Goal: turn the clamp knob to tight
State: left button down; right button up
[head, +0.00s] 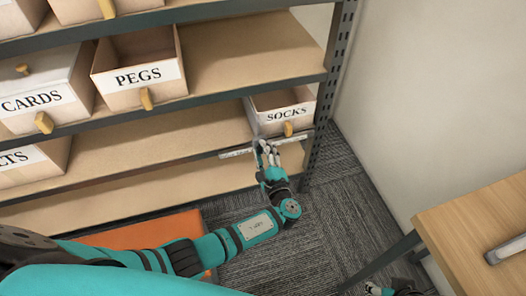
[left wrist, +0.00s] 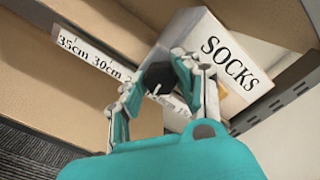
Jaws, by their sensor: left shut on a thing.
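The clamp knob (left wrist: 158,76) is a dark knob with a small white line on it, between my left fingers in the left wrist view. It sits by a white ruler strip (left wrist: 85,58) marked 35cm and 30cm along the shelf edge. My left gripper (head: 264,150) is shut on the knob, and its fingers hide the knob in the head view. The strip (head: 236,153) also shows there, on both sides of the fingers. My right gripper (head: 385,290) shows only partly at the bottom edge, and its jaw state is unclear.
A SOCKS box (head: 283,113) with a wooden pull stands just behind my left gripper. PEGS (head: 138,78) and CARDS (head: 42,102) boxes stand on the shelf above. A metal upright (head: 325,95) is close on the right. A wooden table (head: 470,235) fills the lower right.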

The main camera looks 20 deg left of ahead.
pick_arm(q)
jog(key=c, duration=0.9)
grip_release()
jog(key=shift+c, duration=0.2)
jog(key=shift+s, duration=0.1)
jog(key=v, duration=1.2)
